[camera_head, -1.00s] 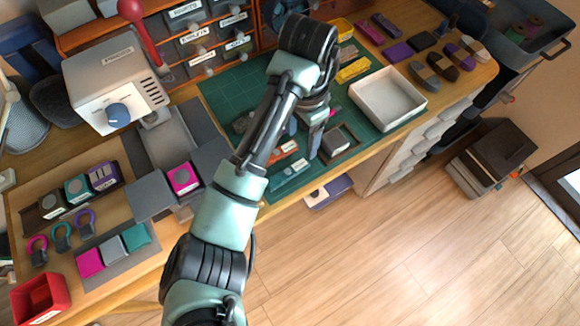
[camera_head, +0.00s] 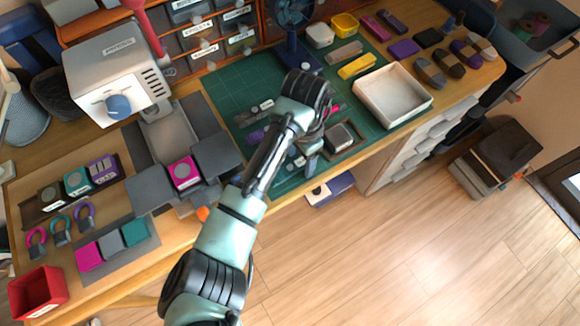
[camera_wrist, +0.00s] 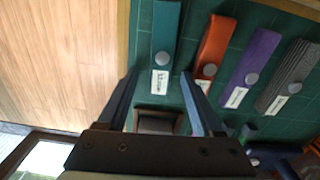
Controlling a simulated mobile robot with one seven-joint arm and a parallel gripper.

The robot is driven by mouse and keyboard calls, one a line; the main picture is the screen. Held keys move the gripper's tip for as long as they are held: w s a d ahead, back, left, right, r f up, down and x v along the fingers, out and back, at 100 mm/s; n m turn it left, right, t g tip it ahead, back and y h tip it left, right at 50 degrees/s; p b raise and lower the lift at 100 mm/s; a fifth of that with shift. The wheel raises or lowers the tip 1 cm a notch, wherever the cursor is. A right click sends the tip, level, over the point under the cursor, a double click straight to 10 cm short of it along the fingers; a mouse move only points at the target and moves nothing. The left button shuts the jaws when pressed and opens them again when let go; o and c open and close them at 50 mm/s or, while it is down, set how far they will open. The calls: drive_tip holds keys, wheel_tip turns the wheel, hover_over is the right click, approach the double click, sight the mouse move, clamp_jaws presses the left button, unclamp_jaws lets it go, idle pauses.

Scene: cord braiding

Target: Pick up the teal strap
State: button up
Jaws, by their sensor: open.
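The teal strap (camera_wrist: 166,28) lies flat on the green cutting mat, with a grey round snap and a white label near its end. In the wrist view its labelled end points into the gap between my fingers. My gripper (camera_wrist: 159,74) is open and empty, with one finger to each side of the strap's line. I cannot tell how high the fingers are above the mat. In the head view my gripper (camera_head: 312,162) is over the mat's front part, and my arm hides much of the straps.
An orange strap (camera_wrist: 214,45), a purple strap (camera_wrist: 252,65) and a dark grey strap (camera_wrist: 291,76) lie beside the teal one. A small framed tray (camera_head: 357,143) with a grey block is close to my gripper. A white tray (camera_head: 425,103) stands to the right.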

clamp_jaws()
drive_tip(key=shift+r, duration=0.1)
